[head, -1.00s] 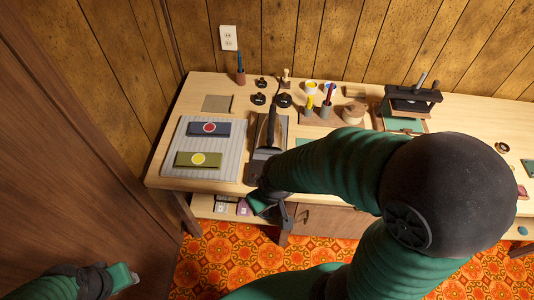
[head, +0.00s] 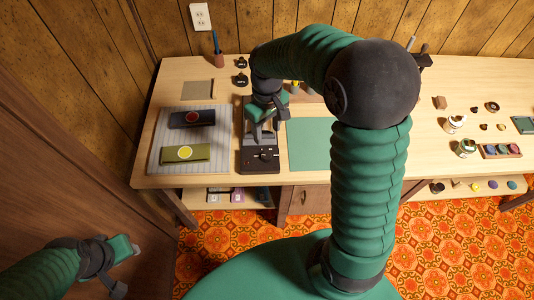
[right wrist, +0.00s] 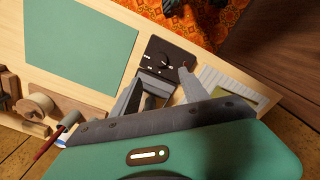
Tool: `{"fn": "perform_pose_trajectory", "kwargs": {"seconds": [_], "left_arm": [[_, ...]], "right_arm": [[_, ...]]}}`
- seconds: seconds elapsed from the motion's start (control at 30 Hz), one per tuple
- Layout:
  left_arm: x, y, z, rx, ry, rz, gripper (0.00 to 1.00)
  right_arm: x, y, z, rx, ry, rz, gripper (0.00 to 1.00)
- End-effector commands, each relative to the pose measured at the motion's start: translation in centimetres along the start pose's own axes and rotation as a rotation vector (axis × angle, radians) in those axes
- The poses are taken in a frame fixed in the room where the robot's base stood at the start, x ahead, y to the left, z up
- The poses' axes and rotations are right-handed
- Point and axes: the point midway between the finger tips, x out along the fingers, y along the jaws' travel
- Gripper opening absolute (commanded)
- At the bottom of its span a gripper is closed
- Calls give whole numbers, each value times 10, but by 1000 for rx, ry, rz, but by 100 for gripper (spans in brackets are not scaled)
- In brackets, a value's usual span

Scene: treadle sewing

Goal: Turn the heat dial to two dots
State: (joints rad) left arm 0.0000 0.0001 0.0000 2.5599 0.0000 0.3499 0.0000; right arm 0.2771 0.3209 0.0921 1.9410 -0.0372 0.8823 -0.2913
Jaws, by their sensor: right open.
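The heat dial (head: 263,155) sits on a black control panel at the front of the dark iron stand (head: 247,112). In the right wrist view the panel shows the dial (right wrist: 166,60) with white marks; I cannot read its setting or count dots. My right gripper (head: 264,128) is above the stand, just behind the dial. Its open fingers (right wrist: 163,80) point toward the panel in the wrist view, apart from the dial as far as I can see. The iron is mostly hidden by my arm. My left gripper (head: 125,250) hangs at the lower left, away from the table.
A green mat (head: 310,145) lies to the right. A wooden spool (right wrist: 38,103) is near the gripper in the wrist view. A brown door or panel stands at left.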

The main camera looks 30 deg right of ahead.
Motion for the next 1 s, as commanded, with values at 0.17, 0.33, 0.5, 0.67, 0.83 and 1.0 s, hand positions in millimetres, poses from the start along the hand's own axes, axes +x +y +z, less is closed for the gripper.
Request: {"fn": "perform_pose_trajectory", "kwargs": {"seconds": [0.17,0.33,0.5,0.67,0.83,1.0], "left_arm": [[7,0,2,0,0,0,36],[12,0,3,0,0,0,36],[14,0,4,0,0,0,36],[15,0,4,0,0,0,36],[15,0,4,0,0,0,36],[15,0,4,0,0,0,36]], "right_arm": [[51,-1,1,2,-5,-2,52],[95,-1,0,0,-4,-2,52],[123,0,0,2,0,-1,52],[132,0,0,2,2,1,52],[132,0,-1,2,2,1,52],[132,0,-1,2,2,1,35]]}}
